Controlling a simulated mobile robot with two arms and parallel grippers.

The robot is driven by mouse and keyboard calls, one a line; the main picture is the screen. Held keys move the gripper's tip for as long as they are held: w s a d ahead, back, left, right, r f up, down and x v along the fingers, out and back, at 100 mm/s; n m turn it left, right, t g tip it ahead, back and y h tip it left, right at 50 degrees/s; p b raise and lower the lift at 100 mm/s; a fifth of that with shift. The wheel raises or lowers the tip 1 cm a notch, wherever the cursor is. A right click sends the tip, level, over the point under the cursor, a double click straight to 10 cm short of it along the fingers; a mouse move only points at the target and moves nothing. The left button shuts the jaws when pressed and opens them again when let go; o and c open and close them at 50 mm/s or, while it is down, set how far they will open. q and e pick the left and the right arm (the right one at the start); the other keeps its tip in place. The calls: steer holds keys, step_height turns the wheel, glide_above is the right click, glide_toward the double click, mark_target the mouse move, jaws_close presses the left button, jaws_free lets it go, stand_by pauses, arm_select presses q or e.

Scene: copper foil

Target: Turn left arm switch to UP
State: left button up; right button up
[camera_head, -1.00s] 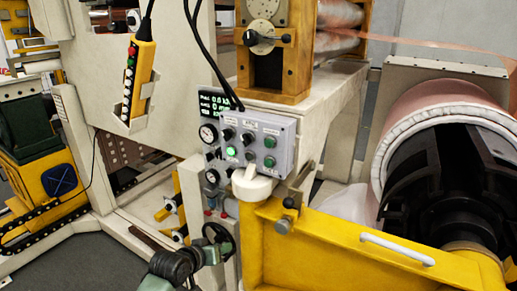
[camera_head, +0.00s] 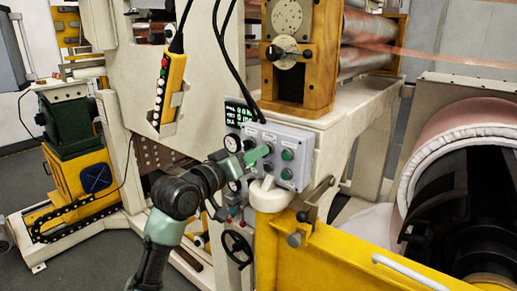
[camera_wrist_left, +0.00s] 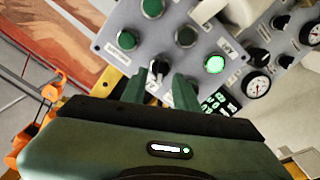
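The grey control panel (camera_head: 303,139) is on the machine's front, with green buttons and dark rotary switches. My left gripper (camera_head: 262,154) is at the panel's front and hides part of it. In the left wrist view the panel (camera_wrist_left: 200,22) appears upside down. A black rotary switch (camera_wrist_left: 158,68) shows just beyond the fingertips of my left gripper (camera_wrist_left: 158,86). The two green fingers are apart, one on each side of the switch's line. I cannot tell whether they touch it. The labels are too small to read. My right gripper is not in view.
A yellow pendant (camera_head: 173,82) hangs left of the panel on a black cable. Gauges and a green-lit display (camera_head: 238,110) adjoin the panel. A black handwheel (camera_head: 237,249) is below. A yellow machine arm (camera_head: 345,252) and a large copper roll (camera_head: 462,125) fill the right.

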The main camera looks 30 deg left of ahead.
arm_select(q)
steer(key=shift+w+d, duration=0.1)
steer(key=shift+w, duration=0.8)
jaws_close()
